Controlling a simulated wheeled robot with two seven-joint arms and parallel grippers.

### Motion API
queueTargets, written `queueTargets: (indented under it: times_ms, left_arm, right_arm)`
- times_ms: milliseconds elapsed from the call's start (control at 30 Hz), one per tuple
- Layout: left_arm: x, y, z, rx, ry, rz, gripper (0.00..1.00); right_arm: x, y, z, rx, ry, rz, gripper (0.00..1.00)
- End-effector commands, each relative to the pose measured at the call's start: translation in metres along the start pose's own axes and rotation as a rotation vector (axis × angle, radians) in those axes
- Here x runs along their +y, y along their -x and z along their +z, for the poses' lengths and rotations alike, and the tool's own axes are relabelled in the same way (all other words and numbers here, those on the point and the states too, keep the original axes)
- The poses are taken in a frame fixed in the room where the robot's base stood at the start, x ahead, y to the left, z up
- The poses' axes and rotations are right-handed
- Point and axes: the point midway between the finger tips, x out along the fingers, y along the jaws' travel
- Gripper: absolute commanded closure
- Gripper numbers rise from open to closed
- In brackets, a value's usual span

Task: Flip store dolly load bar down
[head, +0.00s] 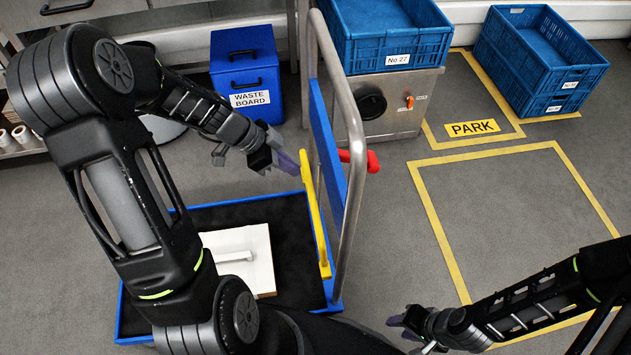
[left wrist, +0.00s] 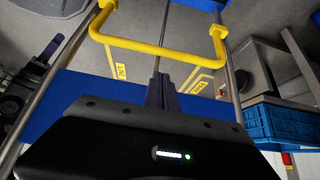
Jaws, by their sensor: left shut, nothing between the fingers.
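The dolly has a dark, blue-edged deck (head: 290,214) and an upright grey tube frame (head: 357,150) with a blue cross panel (head: 326,150). The yellow load bar (head: 315,215) runs along the deck side of that panel. In the left wrist view the load bar (left wrist: 165,49) is a U shape spanning the frame. My left gripper (head: 288,162) is shut and empty, just beside the bar's far end; contact cannot be told. Its fingers (left wrist: 163,92) point towards the bar in the wrist view. My right gripper (head: 402,326) is low at the front, away from the dolly; its jaw state is unclear.
A white box (head: 238,241) lies on the deck. A red handle (head: 359,161) sticks out of the frame's right side. Behind stand a blue waste board bin (head: 245,62) and a grey cabinet (head: 398,112) under a blue crate. The yellow-marked floor at right (head: 500,212) is clear.

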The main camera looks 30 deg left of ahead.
Motion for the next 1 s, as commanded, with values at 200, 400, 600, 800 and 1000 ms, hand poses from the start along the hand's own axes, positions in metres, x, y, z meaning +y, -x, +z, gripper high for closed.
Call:
queueTargets:
  times_ms: [200, 400, 600, 800, 1000]
  left_arm:
    - [0.000, -0.002, 0.000, -0.001, 0.002, 0.000, 1.00]
    - [0.000, -0.017, 0.000, 0.000, 0.003, 0.002, 1.00]
    - [0.001, -0.049, 0.001, -0.001, 0.004, 0.003, 1.00]
    - [0.001, -0.082, 0.001, -0.001, 0.003, 0.003, 1.00]
    - [0.000, -0.099, 0.000, -0.001, 0.003, 0.000, 1.00]
  right_arm:
    - [0.000, 0.000, 0.000, 0.001, -0.001, 0.000, 0.64]
    - [0.001, -0.002, -0.001, 0.001, -0.001, 0.000, 0.64]
    - [0.002, -0.005, 0.000, 0.001, -0.001, 0.000, 0.64]
    - [0.004, -0.009, 0.000, 0.001, -0.001, 0.000, 0.64]
    - [0.004, -0.010, 0.000, 0.001, -0.001, 0.000, 0.64]
